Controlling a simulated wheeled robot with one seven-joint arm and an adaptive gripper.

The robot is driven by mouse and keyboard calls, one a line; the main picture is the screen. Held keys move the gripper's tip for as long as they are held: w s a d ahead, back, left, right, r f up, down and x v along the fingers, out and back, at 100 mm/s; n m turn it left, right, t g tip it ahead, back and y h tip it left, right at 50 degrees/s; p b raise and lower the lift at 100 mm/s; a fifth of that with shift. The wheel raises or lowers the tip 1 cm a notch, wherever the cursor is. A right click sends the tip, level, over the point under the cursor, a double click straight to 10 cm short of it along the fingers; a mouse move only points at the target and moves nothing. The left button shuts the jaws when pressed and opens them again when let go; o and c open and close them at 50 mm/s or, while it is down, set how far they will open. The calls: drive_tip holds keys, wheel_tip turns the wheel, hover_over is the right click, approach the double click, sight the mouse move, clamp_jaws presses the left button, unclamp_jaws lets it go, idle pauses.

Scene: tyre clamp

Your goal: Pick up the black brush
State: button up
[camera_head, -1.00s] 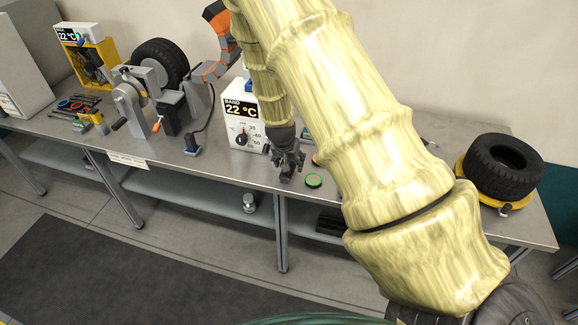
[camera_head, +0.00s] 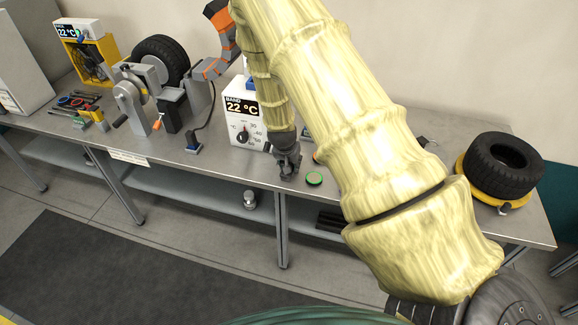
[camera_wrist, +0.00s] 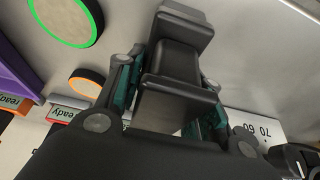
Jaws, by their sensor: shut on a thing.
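My gripper (camera_head: 287,172) is low at the bench top, in front of the white temperature box and left of the green-rimmed disc. In the wrist view, the teal-padded fingers of my gripper (camera_wrist: 170,95) are shut on a black block-like thing, which I take to be the black brush (camera_wrist: 176,58). It sits between the two fingers and reaches past them. Its lower part is hidden, and I cannot tell whether it touches the bench. In the head view I cannot tell the brush apart from the dark gripper.
A green-rimmed disc (camera_head: 314,179) and an orange-rimmed disc (camera_wrist: 87,82) lie close by. The white temperature box (camera_head: 241,115) stands just behind. A tyre (camera_head: 503,164) lies at the right on a yellow ring. A wheel clamp (camera_head: 130,100) and tools are at the left.

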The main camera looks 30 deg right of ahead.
drive_tip(key=shift+w+r+b, duration=0.1)
drive_tip(key=shift+r+b, duration=0.65)
drive_tip(key=shift+r, duration=0.45)
drive_tip(key=s+a+r+b, duration=0.2)
drive_tip(key=s+a+b, duration=0.3)
drive_tip(key=s, duration=0.8)
drive_tip(key=a, duration=0.3)
drive_tip(key=shift+s+a+r, duration=0.2)
drive_tip(key=shift+s+r, duration=0.1)
drive_tip(key=shift+s, duration=0.1)
